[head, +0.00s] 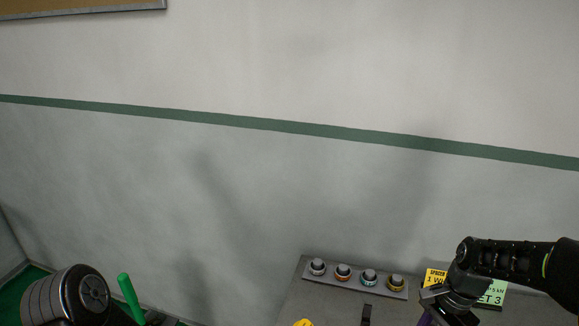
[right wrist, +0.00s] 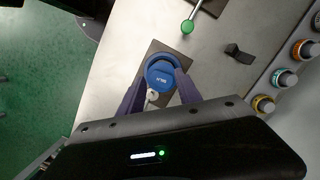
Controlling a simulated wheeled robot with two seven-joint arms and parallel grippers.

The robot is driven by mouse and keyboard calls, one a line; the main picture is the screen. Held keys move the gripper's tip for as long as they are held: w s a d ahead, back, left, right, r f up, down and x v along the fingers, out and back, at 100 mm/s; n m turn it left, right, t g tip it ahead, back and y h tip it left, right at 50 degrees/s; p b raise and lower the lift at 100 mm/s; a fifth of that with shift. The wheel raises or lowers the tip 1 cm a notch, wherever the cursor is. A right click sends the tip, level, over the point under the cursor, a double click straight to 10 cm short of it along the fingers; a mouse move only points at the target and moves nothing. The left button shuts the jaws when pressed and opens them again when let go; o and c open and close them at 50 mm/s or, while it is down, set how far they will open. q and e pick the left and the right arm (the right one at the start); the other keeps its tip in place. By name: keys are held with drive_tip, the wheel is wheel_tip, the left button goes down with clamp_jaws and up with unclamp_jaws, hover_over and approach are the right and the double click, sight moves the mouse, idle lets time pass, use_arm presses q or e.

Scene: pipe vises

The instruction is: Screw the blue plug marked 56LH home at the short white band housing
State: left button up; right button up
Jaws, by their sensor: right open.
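A round blue plug (right wrist: 162,75) with small white marking, too small to read surely, is in the right wrist view, over a dark plate (right wrist: 150,52). My right gripper (right wrist: 160,88) is open, its two purple fingers on either side of the plug; I cannot tell whether they touch it. In the head view my right gripper (head: 432,312) is at the bottom right, cut off by the frame edge. A fitting with a whitish band (head: 317,267) is leftmost in a row; I cannot tell whether it is the short white band housing. My left gripper is not in view.
The row's strip (head: 355,284) also holds orange (head: 343,272), cyan (head: 369,277) and yellow (head: 396,283) banded fittings. A green-knobbed rod (right wrist: 187,27) and black clip (right wrist: 238,49) are near the plug. Yellow (head: 435,277) and green (head: 496,292) signs stand behind my right arm.

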drive_tip(key=m+t, duration=0.1)
drive_tip(key=m, duration=0.3)
drive_tip(key=shift+m, duration=0.3)
drive_tip(key=m+t, duration=0.1)
drive_tip(key=m, duration=0.8)
drive_tip(key=shift+m+h, duration=0.3)
drive_tip(key=shift+t, duration=0.3)
drive_tip(key=shift+m, duration=0.4)
drive_tip(key=m, duration=0.3)
drive_tip(key=shift+m+h, duration=0.4)
drive_tip(key=shift+m, duration=1.2)
